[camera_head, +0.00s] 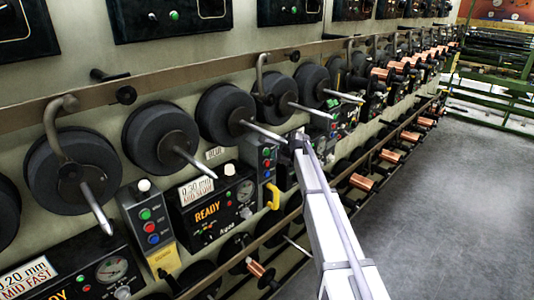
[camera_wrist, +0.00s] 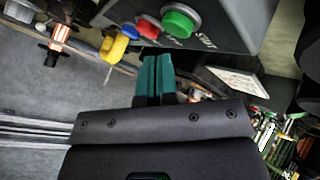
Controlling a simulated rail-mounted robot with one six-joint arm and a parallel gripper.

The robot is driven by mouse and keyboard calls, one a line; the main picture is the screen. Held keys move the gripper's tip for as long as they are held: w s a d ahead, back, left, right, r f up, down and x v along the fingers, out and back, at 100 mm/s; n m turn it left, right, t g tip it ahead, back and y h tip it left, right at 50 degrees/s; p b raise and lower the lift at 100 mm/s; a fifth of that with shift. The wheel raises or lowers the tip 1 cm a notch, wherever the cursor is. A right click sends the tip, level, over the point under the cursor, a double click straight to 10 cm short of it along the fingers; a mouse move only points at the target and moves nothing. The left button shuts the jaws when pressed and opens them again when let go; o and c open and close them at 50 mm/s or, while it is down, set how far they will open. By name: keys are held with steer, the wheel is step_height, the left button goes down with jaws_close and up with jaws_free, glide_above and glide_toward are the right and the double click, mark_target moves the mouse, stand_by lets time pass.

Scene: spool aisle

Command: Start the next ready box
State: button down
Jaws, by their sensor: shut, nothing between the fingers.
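A grey button box (camera_head: 261,168) with a green, a red and a blue button stands beside a black panel reading READY (camera_head: 208,212). In the wrist view the box (camera_wrist: 235,20) is close, with the green button (camera_wrist: 181,20) labelled START, the red button (camera_wrist: 149,28) and the blue button (camera_wrist: 130,31). My gripper (camera_wrist: 155,65) has teal fingers shut together and empty, just short of the box face near the red and green buttons. I cannot tell whether they touch it. In the head view my arm hides the fingers. Another button box (camera_head: 150,228) with a yellow tag stands further left.
Another READY panel (camera_head: 75,278) is at lower left. Dark spools (camera_head: 226,115) on protruding spindles line the wall above. The floor (camera_head: 450,190) at right is clear.

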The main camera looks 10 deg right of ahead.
steer(key=shift+w+a, duration=0.3)
steer(key=shift+w, duration=0.05)
